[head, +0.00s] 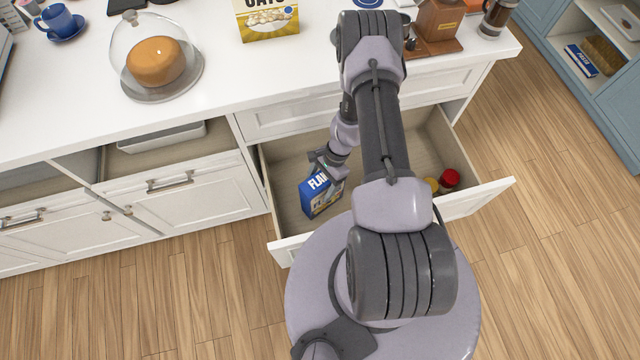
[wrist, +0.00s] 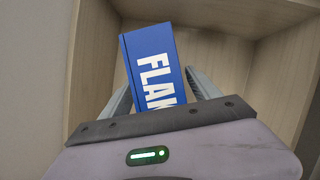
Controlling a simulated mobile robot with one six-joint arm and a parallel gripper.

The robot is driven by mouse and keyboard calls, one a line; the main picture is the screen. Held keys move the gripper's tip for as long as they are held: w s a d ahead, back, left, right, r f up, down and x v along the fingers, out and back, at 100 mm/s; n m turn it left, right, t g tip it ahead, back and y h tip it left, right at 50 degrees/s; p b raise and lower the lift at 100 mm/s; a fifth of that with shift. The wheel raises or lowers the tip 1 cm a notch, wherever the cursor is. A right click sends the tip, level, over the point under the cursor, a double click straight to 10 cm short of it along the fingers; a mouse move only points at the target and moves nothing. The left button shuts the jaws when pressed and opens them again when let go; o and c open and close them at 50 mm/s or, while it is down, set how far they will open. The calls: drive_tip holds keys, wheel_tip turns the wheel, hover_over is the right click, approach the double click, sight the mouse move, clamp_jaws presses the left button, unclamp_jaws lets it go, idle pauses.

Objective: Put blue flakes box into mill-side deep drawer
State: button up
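The blue flakes box (head: 318,196) is inside the open deep drawer (head: 283,200), near its left wall. It stands roughly upright, and I cannot tell whether its base touches the drawer floor. My gripper (head: 328,168) reaches down into the drawer from above, at the top of the box. My arm hides the middle of the drawer.
A red-lidded jar (head: 449,179) and a yellow item (head: 432,184) sit at the drawer's right. On the counter are a domed cake (head: 155,62), an oats box (head: 268,18), a wooden mill (head: 438,20) and a glass press (head: 496,16). A blue shelf unit (head: 585,80) stands at right.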

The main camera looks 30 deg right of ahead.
drive_tip(key=shift+r+p, duration=0.4)
drive_tip(key=p+v, duration=0.4)
drive_tip(key=v, duration=0.7)
drive_tip(key=shift+w+d+r, duration=0.1)
drive_tip(key=shift+r, duration=0.2)
